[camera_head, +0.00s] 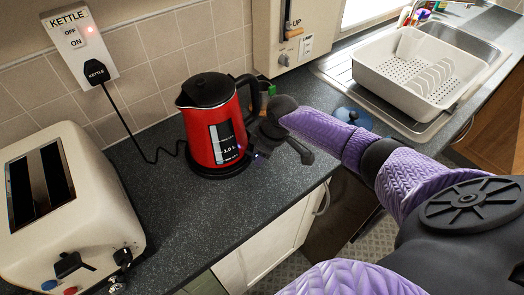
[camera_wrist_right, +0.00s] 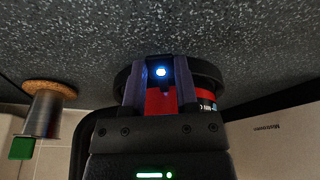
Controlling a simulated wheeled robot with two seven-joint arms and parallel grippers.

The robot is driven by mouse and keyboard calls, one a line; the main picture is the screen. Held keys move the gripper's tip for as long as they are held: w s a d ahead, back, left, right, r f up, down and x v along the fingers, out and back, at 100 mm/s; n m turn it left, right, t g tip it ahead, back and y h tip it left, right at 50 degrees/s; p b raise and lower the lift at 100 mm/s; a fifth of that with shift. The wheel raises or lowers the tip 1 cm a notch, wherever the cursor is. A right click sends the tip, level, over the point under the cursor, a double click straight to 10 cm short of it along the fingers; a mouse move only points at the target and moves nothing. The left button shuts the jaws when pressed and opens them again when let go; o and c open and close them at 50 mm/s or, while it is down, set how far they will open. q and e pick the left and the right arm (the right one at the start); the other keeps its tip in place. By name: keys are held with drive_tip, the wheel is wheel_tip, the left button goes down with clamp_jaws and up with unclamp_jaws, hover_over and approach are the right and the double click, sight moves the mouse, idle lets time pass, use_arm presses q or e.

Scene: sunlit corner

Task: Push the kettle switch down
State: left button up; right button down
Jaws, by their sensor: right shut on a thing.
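The red kettle (camera_head: 200,140) with a black lid and handle stands upright on its round black base on the dark counter. Its black switch, low on the handle side, is mostly hidden by my right gripper (camera_head: 258,154) in the head view. In the right wrist view, the switch (camera_wrist_right: 161,72) shows a lit blue-white light between the two fingers of my right gripper (camera_wrist_right: 161,85). The gripper is shut on the switch, close against the kettle's lower side. The red kettle body (camera_wrist_right: 160,103) shows behind the fingers. My left gripper is out of view.
A cream toaster (camera_head: 105,190) stands at the left. A wall socket panel (camera_head: 82,45) marked KETTLE has a red light and a plugged-in black cord. A dish rack (camera_head: 385,75) sits by the sink. A cork-rimmed metal cup (camera_wrist_right: 42,112) is near the kettle. The front counter is clear.

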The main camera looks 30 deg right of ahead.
drive_tip(key=shift+c, duration=2.1)
unclamp_jaws()
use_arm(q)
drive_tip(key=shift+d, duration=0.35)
use_arm(e)
drive_tip(key=shift+o, duration=0.3)
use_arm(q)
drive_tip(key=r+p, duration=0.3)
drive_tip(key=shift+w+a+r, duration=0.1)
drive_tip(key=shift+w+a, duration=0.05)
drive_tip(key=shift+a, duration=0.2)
use_arm(e)
drive_tip(key=v, duration=1)
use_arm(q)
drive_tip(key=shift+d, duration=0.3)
